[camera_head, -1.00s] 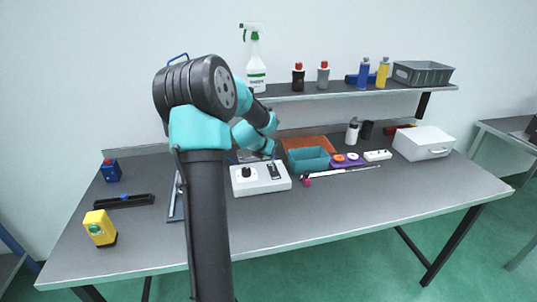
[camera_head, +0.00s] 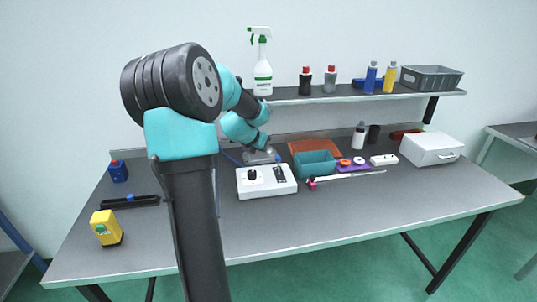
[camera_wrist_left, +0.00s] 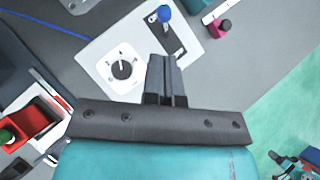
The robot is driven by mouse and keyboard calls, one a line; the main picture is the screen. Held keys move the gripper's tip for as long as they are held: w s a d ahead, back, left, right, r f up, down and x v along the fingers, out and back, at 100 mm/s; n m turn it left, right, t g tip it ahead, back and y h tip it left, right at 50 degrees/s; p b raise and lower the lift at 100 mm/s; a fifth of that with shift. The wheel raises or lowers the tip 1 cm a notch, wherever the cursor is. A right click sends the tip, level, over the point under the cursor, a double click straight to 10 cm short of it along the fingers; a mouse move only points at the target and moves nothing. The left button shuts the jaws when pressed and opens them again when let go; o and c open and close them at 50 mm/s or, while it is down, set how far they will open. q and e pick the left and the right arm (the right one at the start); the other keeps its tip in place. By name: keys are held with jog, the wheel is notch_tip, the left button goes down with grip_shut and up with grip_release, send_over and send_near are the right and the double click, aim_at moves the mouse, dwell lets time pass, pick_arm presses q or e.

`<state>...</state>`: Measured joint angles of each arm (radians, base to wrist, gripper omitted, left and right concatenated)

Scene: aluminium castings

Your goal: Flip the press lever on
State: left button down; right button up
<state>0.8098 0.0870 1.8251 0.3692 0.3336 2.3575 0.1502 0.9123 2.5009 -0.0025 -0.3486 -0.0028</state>
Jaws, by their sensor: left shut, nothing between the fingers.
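The white control box (camera_head: 267,188) stands on the table, with a black dial (camera_head: 253,175) at its left and a black lever plate (camera_head: 279,174) at its right. In the left wrist view, the box (camera_wrist_left: 98,52) shows the dial (camera_wrist_left: 122,69) and the press lever with a blue ball tip (camera_wrist_left: 164,13) on its dark plate. My left gripper (camera_wrist_left: 161,62) is shut and empty, over the box between the dial and the lever, apart from the blue ball. In the head view my left gripper (camera_head: 268,157) is small behind the box, and its tips are unclear. My right gripper is not in view.
A teal bin (camera_head: 315,168) and a purple tray (camera_head: 352,166) stand right of the box, with a thin rod (camera_head: 350,177) in front. A shelf (camera_head: 360,94) runs along the back. The front of the table is clear.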

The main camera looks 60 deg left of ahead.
pick_arm(q)
jog(key=r, duration=0.1)
jog(key=s+r, duration=0.1)
jog(key=r, duration=0.1)
jog(key=s+a+r, duration=0.1)
jog(key=shift+s+r, duration=0.25)
jog(key=shift+r, duration=0.05)
jog(key=shift+d, duration=0.1)
